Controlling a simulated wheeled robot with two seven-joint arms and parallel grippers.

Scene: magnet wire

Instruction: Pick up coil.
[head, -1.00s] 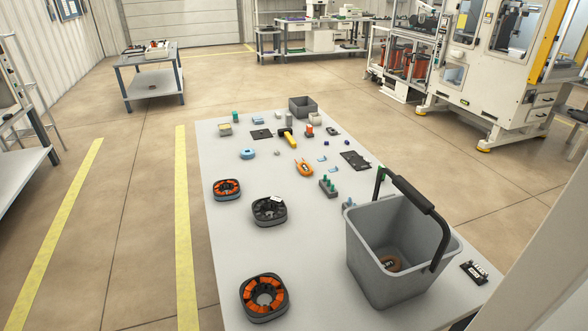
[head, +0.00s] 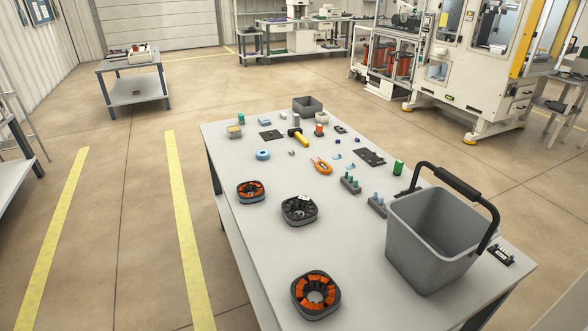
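No loose coil shows clearly in the head view now. The grey bucket (head: 428,246) with a raised black handle stands at the right of the table (head: 225,240); its floor is hidden behind its near wall. A round coil with orange-brown windings showed inside it a second ago. Dark rounded stators with orange windings sit on the table, one at the front (head: 316,294) and one farther back at the left (head: 252,191). Another dark stator (head: 299,209), with little orange showing, sits between them. Neither of my grippers is in view.
An orange looped tool (head: 322,167), a yellow-handled tool (head: 300,138), a blue ring (head: 263,155), a green cylinder (head: 398,167), peg blocks (head: 350,184) and a small grey bin (head: 307,107) lie farther back.

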